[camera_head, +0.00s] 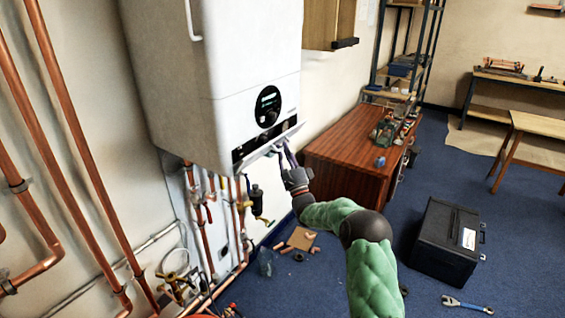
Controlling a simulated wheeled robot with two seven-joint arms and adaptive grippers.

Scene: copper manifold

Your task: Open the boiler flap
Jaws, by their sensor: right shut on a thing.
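The white boiler (215,80) hangs on the wall at the left centre, with a round dark display on its front. Its flap (262,143) is the strip along the lower front edge, with a dark panel showing beside it. My right gripper (284,150) is at the right part of this lower edge, shut on the flap as far as I can see. The fingertips are small and partly hidden against the edge. My right arm, in a green sleeve, comes up from the bottom. My left gripper is not in view.
Copper pipes (62,150) run down the left wall, and more pipes and valves sit below the boiler. A wooden cabinet (335,150) stands close to the right of my gripper. A black toolbox (446,240) and a blue wrench (467,304) lie on the blue floor.

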